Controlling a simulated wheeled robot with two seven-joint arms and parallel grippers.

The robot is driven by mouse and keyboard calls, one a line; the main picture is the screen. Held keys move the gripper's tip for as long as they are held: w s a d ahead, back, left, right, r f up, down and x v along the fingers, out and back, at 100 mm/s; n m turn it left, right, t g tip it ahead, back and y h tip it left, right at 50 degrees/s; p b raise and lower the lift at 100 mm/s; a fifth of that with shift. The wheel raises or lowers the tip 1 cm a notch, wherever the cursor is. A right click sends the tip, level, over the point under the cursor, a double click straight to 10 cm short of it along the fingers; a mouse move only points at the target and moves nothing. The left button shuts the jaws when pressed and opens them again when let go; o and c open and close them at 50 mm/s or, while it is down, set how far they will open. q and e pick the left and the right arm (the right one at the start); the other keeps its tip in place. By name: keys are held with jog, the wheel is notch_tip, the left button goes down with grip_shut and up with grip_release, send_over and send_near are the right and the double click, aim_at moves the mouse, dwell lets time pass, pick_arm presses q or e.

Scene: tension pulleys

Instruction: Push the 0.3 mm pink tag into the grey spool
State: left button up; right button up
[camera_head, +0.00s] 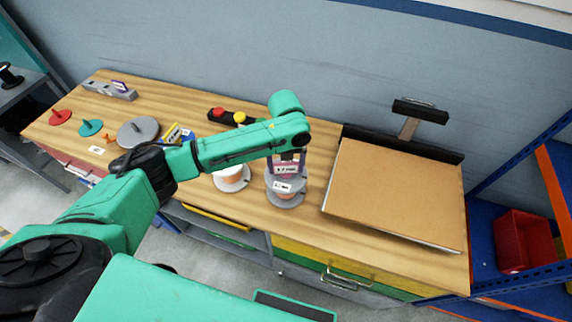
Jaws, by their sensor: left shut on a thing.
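My left gripper (288,176) comes down at the middle of the workbench, its green arm reaching in from the left. It is shut on the pink tag (287,169), whose small print is hard to read. The tag is directly over a grey spool (286,201) with copper-coloured wire and a white label near its top. The gripper hides part of this spool's top, so I cannot tell whether the tag touches it. A second spool (231,183) with copper-coloured wire stands just to the left, partly under my arm. My right gripper is not in view.
A wide brown board (394,192) with a black stand behind fills the bench's right. Red (60,118) and green (90,128) pulley discs, a grey disc (138,131) and a grey tag holder (108,91) are at left.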

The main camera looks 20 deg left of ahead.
pick_arm(q)
jog(key=shift+f, duration=0.1)
jog(key=o, duration=1)
jog(key=shift+c, duration=0.2)
notch_tip(320, 180, up, 14)
jog(key=b, duration=0.2)
jog(key=shift+r, duration=0.25)
